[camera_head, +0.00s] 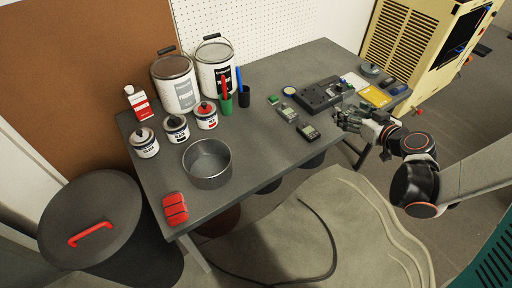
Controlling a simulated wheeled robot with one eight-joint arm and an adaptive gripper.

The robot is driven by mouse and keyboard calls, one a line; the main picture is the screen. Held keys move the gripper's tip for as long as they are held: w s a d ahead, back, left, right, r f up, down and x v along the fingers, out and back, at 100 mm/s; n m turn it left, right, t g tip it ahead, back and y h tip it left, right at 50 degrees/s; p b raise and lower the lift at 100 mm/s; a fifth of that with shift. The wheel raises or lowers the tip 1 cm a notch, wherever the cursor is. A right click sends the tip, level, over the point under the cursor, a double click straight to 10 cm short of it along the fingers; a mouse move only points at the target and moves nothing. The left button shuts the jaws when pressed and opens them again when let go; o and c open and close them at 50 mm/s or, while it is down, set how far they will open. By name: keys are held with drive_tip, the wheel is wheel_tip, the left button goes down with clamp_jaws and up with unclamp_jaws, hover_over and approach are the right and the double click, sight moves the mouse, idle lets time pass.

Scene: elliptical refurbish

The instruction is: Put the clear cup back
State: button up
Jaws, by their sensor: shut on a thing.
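My gripper (350,119) is over the right front part of the grey workbench (262,122), close to its front edge. Its fingers point left, and they are shut on the clear cup. The cup's outline is hard to tell from the grey fingers at this size. I cannot tell how far it is above the bench or whether it is upright. No other clear cup can be made out on the bench.
A black device (318,96) lies just left of the gripper, with small meters (308,131) nearby. A yellow folder (376,96) lies behind it. A metal pan (207,163), paint cans (174,82) and pen cups (226,103) stand left. The middle front is clear.

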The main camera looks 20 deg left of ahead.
drive_tip(key=s+a+r+n+g+y+p, duration=0.15)
drive_tip(key=a+n+g, duration=0.25)
drive_tip(key=a, duration=0.6)
drive_tip(key=s+a+r+n+g+y+p, duration=0.1)
drive_tip(key=a+n+g+y+p, duration=0.2)
drive_tip(key=a, duration=0.6)
drive_tip(key=s+a+r+n+g+y, duration=0.1)
drive_tip(key=a+n+g+y, duration=0.1)
drive_tip(key=a+n+g, duration=0.6)
drive_tip(key=f+m+b, duration=0.1)
drive_tip(key=f+b, duration=0.1)
drive_tip(key=f, duration=0.4)
drive_tip(key=a+f+t+b, duration=0.1)
drive_tip(key=f+b, duration=0.1)
drive_tip(key=f, duration=0.4)
drive_tip(key=f+m+t+b, duration=0.1)
drive_tip(key=f+b, duration=0.1)
drive_tip(key=f, duration=0.5)
drive_tip(key=shift+s+a+f+m+h, duration=0.1)
drive_tip(key=shift+s+a+m+h, duration=0.05)
drive_tip(key=shift+a+m+h, duration=0.2)
drive_tip(key=shift+f, duration=0.1)
drive_tip(key=o, duration=1.1)
drive_tip(key=shift+r, duration=0.2)
drive_tip(key=p+v, duration=0.1)
drive_tip(key=v, duration=0.5)
drive_tip(key=p+v, duration=0.2)
drive_tip(key=v, duration=0.4)
drive_tip(key=shift+s+f, duration=0.15)
drive_tip(key=shift+s, duration=0.05)
